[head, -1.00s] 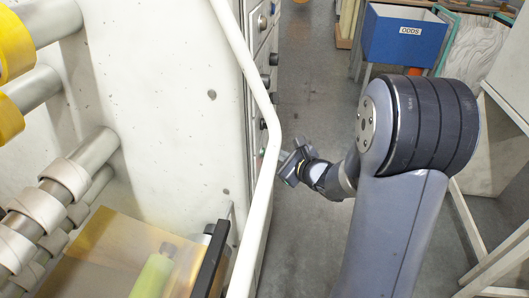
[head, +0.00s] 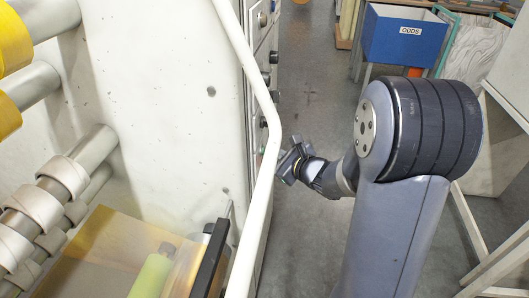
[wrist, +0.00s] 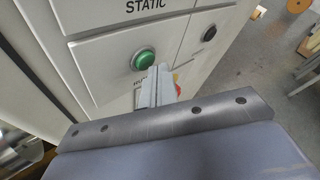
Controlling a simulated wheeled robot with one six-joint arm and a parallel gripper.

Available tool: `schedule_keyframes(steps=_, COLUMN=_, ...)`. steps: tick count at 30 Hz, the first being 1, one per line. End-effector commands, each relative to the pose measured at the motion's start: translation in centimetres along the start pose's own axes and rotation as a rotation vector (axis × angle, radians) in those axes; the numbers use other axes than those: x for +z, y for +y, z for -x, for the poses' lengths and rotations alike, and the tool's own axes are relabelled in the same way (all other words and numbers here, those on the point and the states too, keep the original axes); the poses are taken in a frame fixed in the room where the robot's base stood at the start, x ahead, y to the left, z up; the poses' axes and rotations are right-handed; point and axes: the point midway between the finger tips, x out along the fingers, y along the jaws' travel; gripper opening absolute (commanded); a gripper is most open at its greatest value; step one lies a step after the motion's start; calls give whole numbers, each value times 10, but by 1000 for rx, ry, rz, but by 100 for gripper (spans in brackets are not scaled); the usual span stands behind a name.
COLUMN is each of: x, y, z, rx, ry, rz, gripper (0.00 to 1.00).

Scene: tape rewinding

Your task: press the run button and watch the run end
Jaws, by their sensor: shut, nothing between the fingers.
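In the head view my gripper (head: 286,168) is close to the machine's side, right of the white rail. Yellow rolls (head: 10,40) sit on metal shafts at the left.
A white rail (head: 262,110) runs along the machine's edge. A black knob (wrist: 209,33) and a red and yellow part (wrist: 178,86) are near my fingers. A blue ODDS bin (head: 402,38) stands at the back right. The grey floor (head: 305,85) between is clear.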

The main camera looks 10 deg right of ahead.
Motion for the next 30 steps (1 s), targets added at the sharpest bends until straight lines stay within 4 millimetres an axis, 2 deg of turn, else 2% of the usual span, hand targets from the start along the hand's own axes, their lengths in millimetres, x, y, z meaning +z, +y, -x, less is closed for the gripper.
schedule_keyframes(steps=30, x=4, y=4, z=-5, rx=0, ry=-1, rz=0, gripper=0)
